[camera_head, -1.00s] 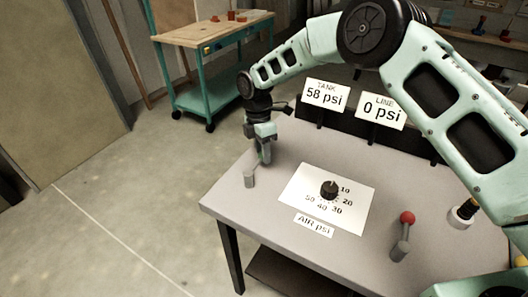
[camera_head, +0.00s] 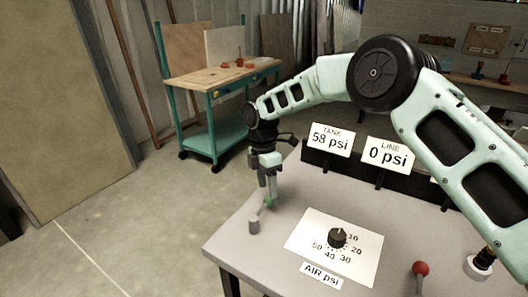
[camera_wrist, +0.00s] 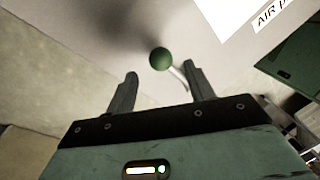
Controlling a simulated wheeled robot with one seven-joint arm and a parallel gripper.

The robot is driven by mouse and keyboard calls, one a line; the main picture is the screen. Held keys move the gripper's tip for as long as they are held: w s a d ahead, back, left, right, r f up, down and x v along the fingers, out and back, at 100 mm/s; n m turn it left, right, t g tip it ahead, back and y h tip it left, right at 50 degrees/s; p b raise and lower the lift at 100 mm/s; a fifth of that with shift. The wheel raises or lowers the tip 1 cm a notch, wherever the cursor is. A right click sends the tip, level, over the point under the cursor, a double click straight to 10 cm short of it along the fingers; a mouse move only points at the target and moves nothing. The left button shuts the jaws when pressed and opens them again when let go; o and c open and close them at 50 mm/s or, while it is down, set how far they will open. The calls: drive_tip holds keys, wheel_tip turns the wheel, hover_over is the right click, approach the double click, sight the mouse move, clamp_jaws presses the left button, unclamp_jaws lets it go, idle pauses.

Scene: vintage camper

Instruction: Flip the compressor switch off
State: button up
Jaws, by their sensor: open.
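The switch is a short lever with a green ball knob (camera_head: 268,203) on a small grey base (camera_head: 254,227), near the left edge of the grey table. The lever leans to the right in the head view. My gripper (camera_head: 267,196) points down right at the knob. In the wrist view, the green knob (camera_wrist: 160,59) shows just beyond and between the two open fingertips of my gripper (camera_wrist: 161,74). Its metal stem runs behind the right finger. The gripper holds nothing. I cannot tell whether a finger touches the knob.
The table (camera_head: 235,250) also bears an AIR psi dial (camera_head: 338,238) on a white plate and a red-knobbed lever (camera_head: 420,269). Signs reading TANK 58 psi (camera_head: 331,139) and LINE 0 psi (camera_head: 388,155) stand at the back. A teal workbench (camera_head: 215,140) is behind; floor is clear at left.

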wheel_tip(320, 180, up, 13)
drive_tip(key=w+a, duration=0.1)
drive_tip(key=w, duration=0.1)
drive_tip(key=shift+w+r+b, duration=0.15)
drive_tip(key=shift+w+b, duration=0.05)
drive_tip(key=shift+b, duration=0.1)
